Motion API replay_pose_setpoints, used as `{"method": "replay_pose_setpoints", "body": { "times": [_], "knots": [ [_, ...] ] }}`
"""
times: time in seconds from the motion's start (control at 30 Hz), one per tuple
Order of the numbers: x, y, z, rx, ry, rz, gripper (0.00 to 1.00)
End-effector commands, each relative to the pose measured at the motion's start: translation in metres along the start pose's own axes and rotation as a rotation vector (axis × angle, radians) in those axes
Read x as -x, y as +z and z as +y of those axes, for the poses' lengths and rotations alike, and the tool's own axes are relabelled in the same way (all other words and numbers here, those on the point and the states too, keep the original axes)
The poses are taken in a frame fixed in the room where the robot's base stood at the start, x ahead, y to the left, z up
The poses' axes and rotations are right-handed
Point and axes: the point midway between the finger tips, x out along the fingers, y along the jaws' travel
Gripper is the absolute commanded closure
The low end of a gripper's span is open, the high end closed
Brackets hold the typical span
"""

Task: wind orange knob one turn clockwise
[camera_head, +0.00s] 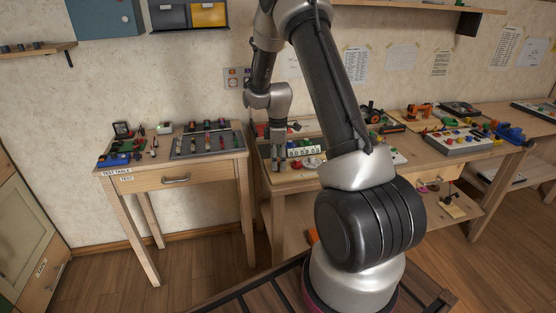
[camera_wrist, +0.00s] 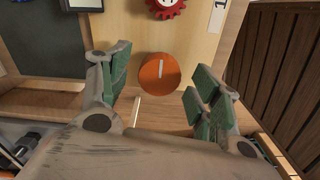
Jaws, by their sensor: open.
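The orange knob (camera_wrist: 159,74) is round, with a pale line on its face that points nearly straight up in the wrist view. It sits on a light wooden surface, between and a little beyond my fingertips. My gripper (camera_wrist: 159,88) is open, with green pads on its fingers, one on each side of the knob. Neither finger visibly touches it. In the head view my gripper (camera_head: 278,158) points down over the left part of the long workbench (camera_head: 290,183). The orange knob cannot be made out there.
A red gear (camera_wrist: 166,8) lies beyond the knob in the wrist view. The small test table (camera_head: 178,182), with trays and tools on it, stands to the left across a gap. More tools and boards, such as a white panel (camera_head: 460,141), crowd the bench to the right.

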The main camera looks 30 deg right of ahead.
Motion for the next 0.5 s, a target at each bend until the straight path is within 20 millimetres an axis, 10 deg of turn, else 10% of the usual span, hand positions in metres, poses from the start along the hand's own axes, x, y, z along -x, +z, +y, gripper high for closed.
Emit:
{"method": "replay_pose_setpoints", "body": {
  "times": [0.27, 0.5],
  "knots": [
    [-0.0027, -0.0001, 0.0002, -0.001, 0.001, 0.000, 0.37],
    [-0.0026, 0.0000, 0.0001, -0.001, 0.001, 0.000, 0.77]
  ]
}}
